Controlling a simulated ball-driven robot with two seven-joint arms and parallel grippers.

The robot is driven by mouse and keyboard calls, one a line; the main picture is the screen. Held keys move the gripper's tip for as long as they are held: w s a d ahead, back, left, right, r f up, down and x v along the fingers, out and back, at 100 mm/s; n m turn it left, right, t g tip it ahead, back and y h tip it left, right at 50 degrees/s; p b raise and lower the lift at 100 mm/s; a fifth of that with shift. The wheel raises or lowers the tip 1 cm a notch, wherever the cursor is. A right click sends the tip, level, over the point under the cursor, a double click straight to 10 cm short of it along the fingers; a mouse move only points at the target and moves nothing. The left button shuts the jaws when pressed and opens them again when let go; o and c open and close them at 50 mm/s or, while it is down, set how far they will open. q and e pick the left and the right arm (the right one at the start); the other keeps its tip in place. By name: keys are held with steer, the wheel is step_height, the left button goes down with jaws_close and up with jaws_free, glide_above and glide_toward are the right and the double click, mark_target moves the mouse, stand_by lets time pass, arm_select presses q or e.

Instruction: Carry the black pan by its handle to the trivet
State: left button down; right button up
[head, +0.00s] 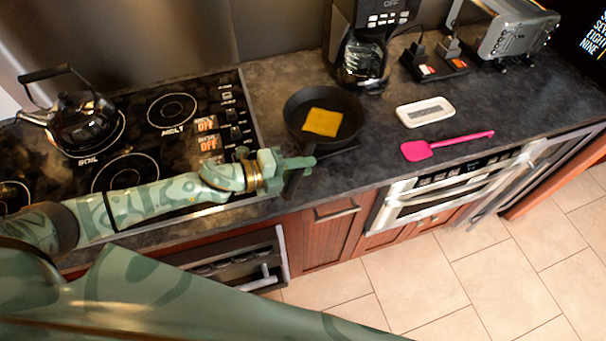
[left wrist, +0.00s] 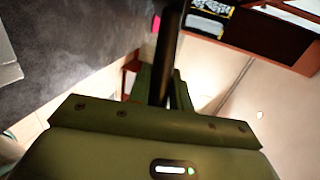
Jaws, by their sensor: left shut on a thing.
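The black pan (head: 294,103) is over the counter to the right of the cooktop, with a yellow square piece (head: 322,122) in it. My left gripper (head: 299,170) is at the near side of the pan, over the counter's front edge, shut on the pan's handle. In the left wrist view the dark handle (left wrist: 173,45) runs up from between the fingers (left wrist: 162,92). I cannot tell whether the pan touches the counter. A white rectangular piece with a grey middle (head: 425,111) lies to the right of the pan; I cannot tell if it is the trivet. My right gripper is out of view.
A coffee maker (head: 362,60) stands behind the pan, and a toaster (head: 513,30) at the back right. A pink spatula (head: 447,145) lies right of the pan near the front edge. A kettle (head: 85,120) is on the cooktop (head: 205,85). Some bare counter (head: 385,150) lies between pan and spatula.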

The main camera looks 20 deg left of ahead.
arm_select(q)
steer(key=shift+w+f, duration=0.5)
steer(key=shift+f+b, duration=0.65)
steer(key=shift+f, duration=1.05)
steer(key=c, duration=1.3)
jaws_free()
steer(key=shift+a, duration=0.1)
steer(key=v, duration=1.2)
